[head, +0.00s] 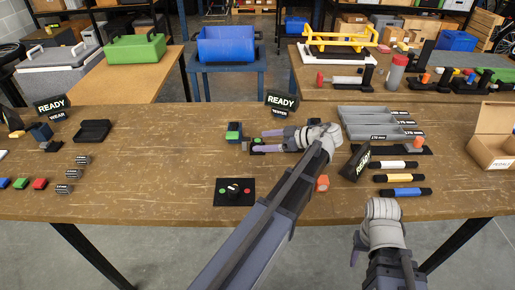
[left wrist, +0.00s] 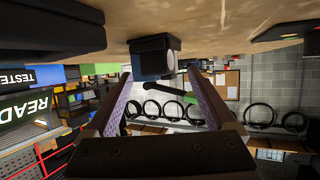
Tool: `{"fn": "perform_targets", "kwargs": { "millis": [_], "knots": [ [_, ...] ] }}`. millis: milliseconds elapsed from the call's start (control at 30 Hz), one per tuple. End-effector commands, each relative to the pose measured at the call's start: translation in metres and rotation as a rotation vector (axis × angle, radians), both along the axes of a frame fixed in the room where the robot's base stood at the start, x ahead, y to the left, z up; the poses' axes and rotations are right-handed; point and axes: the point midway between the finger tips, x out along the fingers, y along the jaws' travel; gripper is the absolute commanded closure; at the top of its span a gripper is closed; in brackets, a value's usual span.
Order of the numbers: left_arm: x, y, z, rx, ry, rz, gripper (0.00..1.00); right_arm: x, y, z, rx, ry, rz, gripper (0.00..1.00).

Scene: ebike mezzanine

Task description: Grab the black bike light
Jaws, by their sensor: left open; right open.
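In the left wrist view, which is upside down, a small black block with a round grey face (left wrist: 155,57) stands on the table ahead of my fingertips; it looks like the black bike light. My left gripper (left wrist: 162,88) is open, its purple fingers on either side of this block's line and nothing clamped. In the head view my left gripper (head: 262,141) points left, low over the table. A small dark shape (head: 245,146) at its fingertips is partly hidden. My right gripper (head: 356,252) is open at the table's front edge, apart from everything.
A dark tester block with a green top (head: 234,131) stands close left of the left fingers. A READY TESTER sign (head: 282,101) is behind. A black button panel (head: 235,192) lies in front. Grey trays (head: 375,122) and a tilted sign (head: 356,163) are right. Table left of centre is clear.

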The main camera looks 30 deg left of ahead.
Motion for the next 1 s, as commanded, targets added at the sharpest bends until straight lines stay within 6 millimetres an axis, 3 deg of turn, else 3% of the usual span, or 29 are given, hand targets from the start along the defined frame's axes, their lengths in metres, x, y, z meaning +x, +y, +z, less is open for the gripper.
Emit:
{"fn": "perform_targets", "kwargs": {
  "millis": [100, 333, 1000],
  "knots": [
    [-0.0027, 0.0131, -0.0071, 0.000, 0.000, 0.001, 0.11, 0.0000, 0.0000, -0.0071, 0.000, 0.000, 0.000, 0.50],
    [-0.0022, 0.0143, -0.0058, 0.000, 0.001, -0.001, 0.11, -0.0001, 0.0000, -0.0058, 0.000, 0.000, 0.000, 0.50],
    [-0.0021, 0.0141, -0.0059, 0.000, 0.000, 0.000, 0.86, -0.0001, 0.0000, -0.0059, 0.000, 0.000, 0.000, 0.50]
  ]
}}
